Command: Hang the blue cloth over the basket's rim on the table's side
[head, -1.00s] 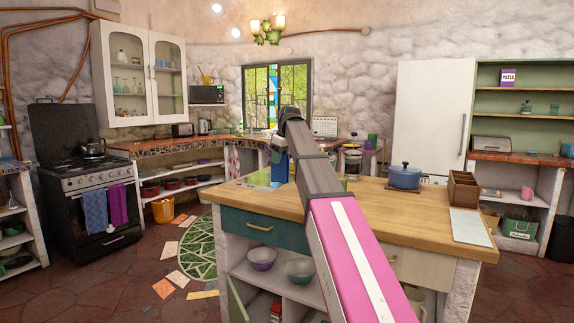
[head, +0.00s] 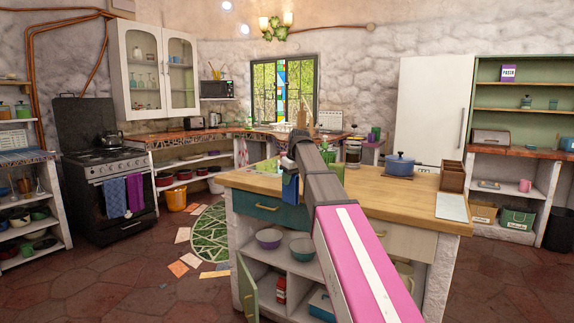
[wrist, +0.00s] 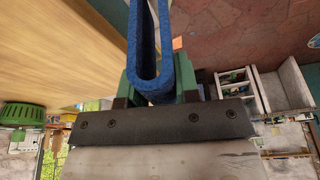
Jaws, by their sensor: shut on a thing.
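The blue cloth (head: 290,187) hangs from my gripper beside the left end of the wooden-topped island (head: 345,190). In the wrist view, my gripper (wrist: 158,85) has its green fingers shut on the cloth (wrist: 166,78), which is folded in a loop between them. My arm hides most of the gripper in the head view. I cannot tell which container is the basket: a green bin (head: 516,219) stands on the right shelf's lower level, and an orange bucket (head: 176,200) stands on the floor at the left.
The island carries a blue pot (head: 399,165) and a brown wooden box (head: 452,177). A green cabinet door (head: 248,290) stands open at its lower left. Another blue cloth (head: 115,190) hangs on the oven. Floor at the left is open, with loose tiles (head: 190,260).

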